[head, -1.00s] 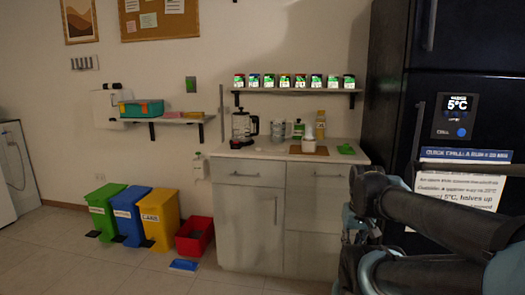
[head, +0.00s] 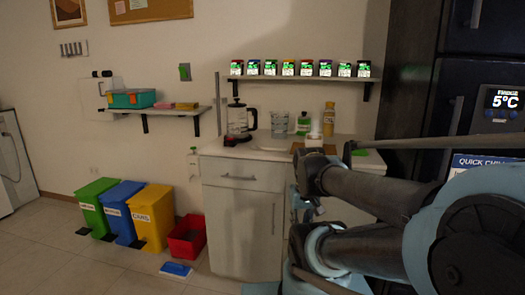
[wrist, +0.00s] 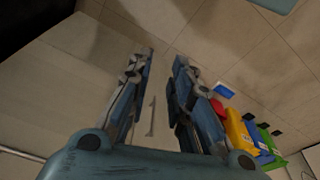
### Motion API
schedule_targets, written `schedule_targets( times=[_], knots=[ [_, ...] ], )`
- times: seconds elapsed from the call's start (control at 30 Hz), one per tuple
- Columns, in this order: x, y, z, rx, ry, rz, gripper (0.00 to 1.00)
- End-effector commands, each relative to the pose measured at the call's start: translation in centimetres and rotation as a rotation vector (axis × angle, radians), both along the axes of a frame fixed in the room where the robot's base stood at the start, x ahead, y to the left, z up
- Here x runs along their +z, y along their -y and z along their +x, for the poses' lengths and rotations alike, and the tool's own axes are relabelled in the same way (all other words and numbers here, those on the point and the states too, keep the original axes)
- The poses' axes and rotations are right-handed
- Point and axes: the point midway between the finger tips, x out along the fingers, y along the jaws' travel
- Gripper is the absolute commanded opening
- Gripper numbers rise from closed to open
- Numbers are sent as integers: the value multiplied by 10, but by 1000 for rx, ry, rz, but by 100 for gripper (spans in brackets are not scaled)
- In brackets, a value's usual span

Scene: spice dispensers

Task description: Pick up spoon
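I cannot make out a spoon in either view. My gripper (wrist: 165,57) shows in the wrist view with its two fingers apart and nothing held between them. It points down along the cabinet front toward the tiled floor. In the head view my arm crosses in front of the right part of the counter (head: 253,153) and cabinet, hiding some of them. My fingers are mostly hidden there.
The counter holds a coffee press (head: 238,119), a glass cup (head: 279,124), bottles and a wooden board. Spice dispensers (head: 307,69) line the shelf above. Green, blue and yellow bins (head: 154,213) and a red box (head: 187,237) stand left. A dark fridge (head: 425,70) stands right.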

Motion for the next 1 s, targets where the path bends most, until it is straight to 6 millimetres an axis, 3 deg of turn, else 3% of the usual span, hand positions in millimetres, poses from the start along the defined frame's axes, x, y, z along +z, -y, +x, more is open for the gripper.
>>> schedule_targets(
  times=[0.27, 0.33, 0.47, 0.67, 1.0],
  knots=[
    [2, 0, -2, 2, 3, 0, 20],
    [9, 0, -6, 11, 12, -3, 20],
    [32, -1, 11, 68, 10, -15, 20],
    [94, -1, 62, 241, 8, -57, 20],
    [190, -1, 168, 567, -3, -135, 20]
  ],
)
